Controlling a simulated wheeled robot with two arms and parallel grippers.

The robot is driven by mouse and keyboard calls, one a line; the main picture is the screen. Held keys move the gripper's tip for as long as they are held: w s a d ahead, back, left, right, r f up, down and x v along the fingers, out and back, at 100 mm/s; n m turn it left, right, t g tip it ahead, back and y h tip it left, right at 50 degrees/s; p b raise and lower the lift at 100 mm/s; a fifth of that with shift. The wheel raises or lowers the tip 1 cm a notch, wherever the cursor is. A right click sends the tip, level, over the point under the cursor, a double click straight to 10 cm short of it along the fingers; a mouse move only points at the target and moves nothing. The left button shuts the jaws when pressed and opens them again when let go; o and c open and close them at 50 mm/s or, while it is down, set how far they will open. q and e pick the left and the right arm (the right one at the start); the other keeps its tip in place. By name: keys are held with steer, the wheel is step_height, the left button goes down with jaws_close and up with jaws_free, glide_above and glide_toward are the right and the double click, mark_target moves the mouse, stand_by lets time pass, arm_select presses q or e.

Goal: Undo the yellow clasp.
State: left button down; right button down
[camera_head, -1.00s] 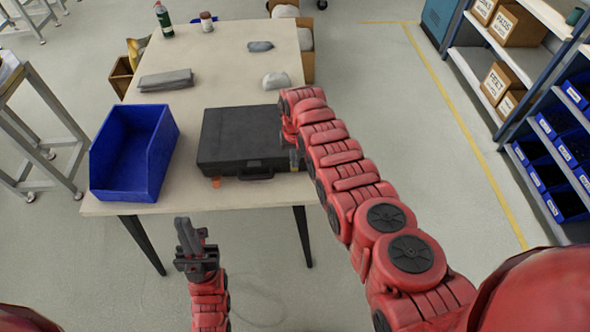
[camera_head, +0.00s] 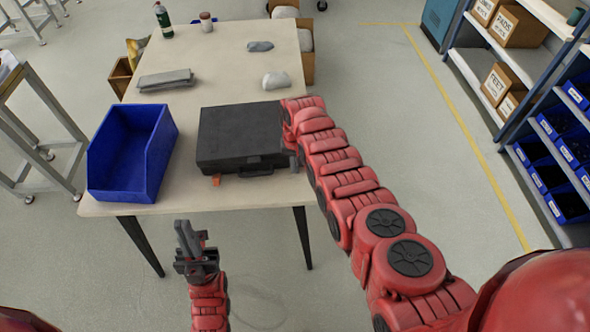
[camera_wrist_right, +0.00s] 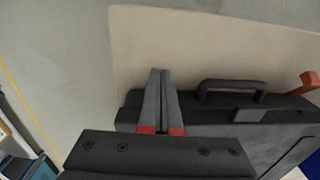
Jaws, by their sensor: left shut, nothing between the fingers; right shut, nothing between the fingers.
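The black case (camera_head: 240,135) lies closed on the table, its handle (camera_head: 255,172) at the front edge. An orange clasp (camera_head: 216,181) sticks out at its front left; it also shows at the right edge of the right wrist view (camera_wrist_right: 308,80). I cannot see the yellow clasp; my right gripper covers the front right of the case. My right gripper (camera_head: 297,162) is shut and empty at that corner. In the right wrist view its fingers (camera_wrist_right: 160,75) are together, over the case's front edge beside the handle (camera_wrist_right: 232,88). My left gripper (camera_head: 183,226) is shut and empty, in front of the table.
A blue bin (camera_head: 130,155) stands left of the case. A folded grey cloth (camera_head: 166,80), a bottle (camera_head: 163,20) and a jar (camera_head: 206,22) are farther back on the table (camera_head: 225,55). Shelves (camera_head: 520,75) stand at the right. The floor between is clear.

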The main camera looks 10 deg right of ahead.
steer(key=shift+r, duration=0.1)
steer(key=shift+s+r+p, duration=0.35)
steer(key=shift+r+p, duration=0.05)
steer(key=shift+p, duration=0.75)
step_height(320, 180, up, 7)
steer(key=s+p, duration=0.1)
steer(key=p, duration=0.7)
steer(key=shift+s, duration=0.2)
